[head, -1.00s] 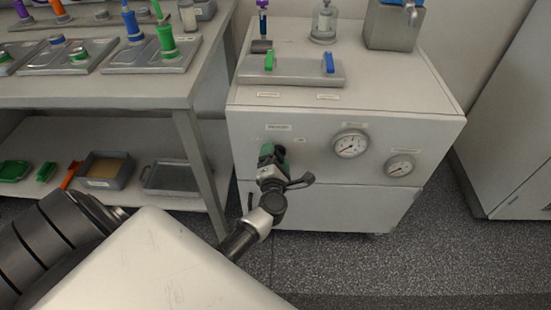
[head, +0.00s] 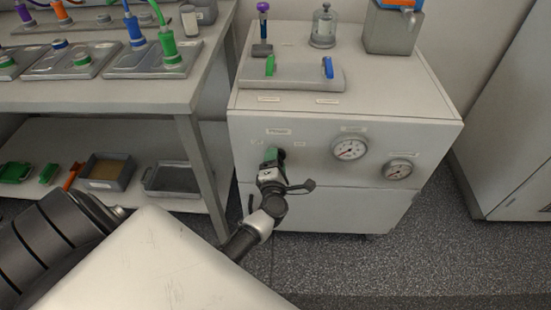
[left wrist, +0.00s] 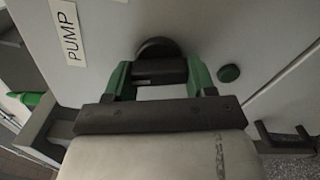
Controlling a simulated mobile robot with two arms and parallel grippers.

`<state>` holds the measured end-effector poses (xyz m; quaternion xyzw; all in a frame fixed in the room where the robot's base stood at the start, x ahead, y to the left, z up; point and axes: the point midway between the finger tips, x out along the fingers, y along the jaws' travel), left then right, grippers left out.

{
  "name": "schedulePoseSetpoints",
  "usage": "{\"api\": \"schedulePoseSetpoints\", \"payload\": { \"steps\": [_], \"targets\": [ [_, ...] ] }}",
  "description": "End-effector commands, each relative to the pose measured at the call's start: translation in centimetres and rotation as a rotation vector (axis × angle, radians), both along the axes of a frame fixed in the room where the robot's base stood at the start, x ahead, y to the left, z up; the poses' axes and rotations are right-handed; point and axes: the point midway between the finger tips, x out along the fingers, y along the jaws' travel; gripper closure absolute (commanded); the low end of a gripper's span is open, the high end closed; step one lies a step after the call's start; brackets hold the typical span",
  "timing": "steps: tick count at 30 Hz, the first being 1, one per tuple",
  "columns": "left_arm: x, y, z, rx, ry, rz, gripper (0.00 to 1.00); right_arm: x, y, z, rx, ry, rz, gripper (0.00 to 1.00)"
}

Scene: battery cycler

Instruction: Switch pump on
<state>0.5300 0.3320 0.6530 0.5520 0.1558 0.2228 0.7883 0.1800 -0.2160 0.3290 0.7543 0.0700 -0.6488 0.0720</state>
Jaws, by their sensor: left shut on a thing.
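The pump knob (left wrist: 158,50) is a dark round knob with a bar grip on the front of the white cabinet (head: 340,100). The PUMP label (left wrist: 66,30) is beside it in the left wrist view, and a label (head: 278,131) sits above it in the head view. My left gripper (left wrist: 159,77) has green fingers on both sides of the knob's bar and is shut on it. In the head view my left gripper (head: 270,158) is against the panel and hides most of the knob. My right gripper is not in view.
Two gauges (head: 350,148) (head: 398,169) are right of the knob. A green round spot (left wrist: 229,73) is near it in the wrist view. Green (head: 270,66) and blue (head: 328,68) handles stand on the cabinet top. A workbench (head: 110,95) is at left; the floor at front right is clear.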

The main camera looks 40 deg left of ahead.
Motion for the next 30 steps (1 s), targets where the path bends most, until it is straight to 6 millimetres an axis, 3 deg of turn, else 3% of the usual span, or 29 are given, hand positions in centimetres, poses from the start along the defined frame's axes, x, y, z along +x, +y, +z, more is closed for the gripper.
{"api": "schedulePoseSetpoints", "payload": {
  "steps": [6,12,30],
  "targets": [
    [0.0,-0.1,0.4,0.157,0.102,-0.002,0.68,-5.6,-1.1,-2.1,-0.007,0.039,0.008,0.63],
    [0.0,-0.1,0.5,0.297,0.187,-0.003,0.68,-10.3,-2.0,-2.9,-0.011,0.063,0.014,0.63],
    [0.0,-0.2,0.6,0.668,0.415,-0.003,0.68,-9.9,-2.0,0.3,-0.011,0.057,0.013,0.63]
  ]
}}
